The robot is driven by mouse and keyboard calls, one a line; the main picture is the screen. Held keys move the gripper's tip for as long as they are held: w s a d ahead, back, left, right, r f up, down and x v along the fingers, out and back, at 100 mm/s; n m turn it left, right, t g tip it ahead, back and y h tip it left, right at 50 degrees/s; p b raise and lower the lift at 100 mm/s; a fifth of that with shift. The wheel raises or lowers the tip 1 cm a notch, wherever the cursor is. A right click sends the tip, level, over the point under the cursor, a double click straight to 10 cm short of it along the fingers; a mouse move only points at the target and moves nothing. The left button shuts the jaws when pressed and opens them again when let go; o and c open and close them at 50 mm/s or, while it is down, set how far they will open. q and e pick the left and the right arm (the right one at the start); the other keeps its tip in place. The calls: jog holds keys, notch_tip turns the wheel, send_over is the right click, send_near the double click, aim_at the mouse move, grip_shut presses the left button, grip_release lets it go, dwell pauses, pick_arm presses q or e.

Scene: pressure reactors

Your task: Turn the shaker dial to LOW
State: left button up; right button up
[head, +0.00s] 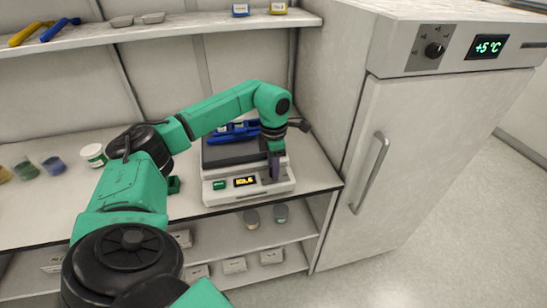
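The shaker (219,193) is a white bench device on the counter with a dark platform on top. Its front panel has a small green part (219,185) and a dark display (246,182) with yellow characters too small to read. My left gripper (275,176) points down in front of the right part of this panel. It hides that part of the panel, and I cannot make out the dial. The fingers are small and dark here, so I cannot tell whether they are open or shut, or touching the dial. My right gripper is not in view.
A tall white cabinet (387,215) with its own black knob (434,50), a +5 °C display (488,46) and a handle (370,172) stands right of the counter. Small containers (93,154) stand at left. A shelf (180,27) runs above.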

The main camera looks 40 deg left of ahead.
pick_arm(q)
jog(key=o, duration=0.3)
jog(key=shift+n, duration=0.3)
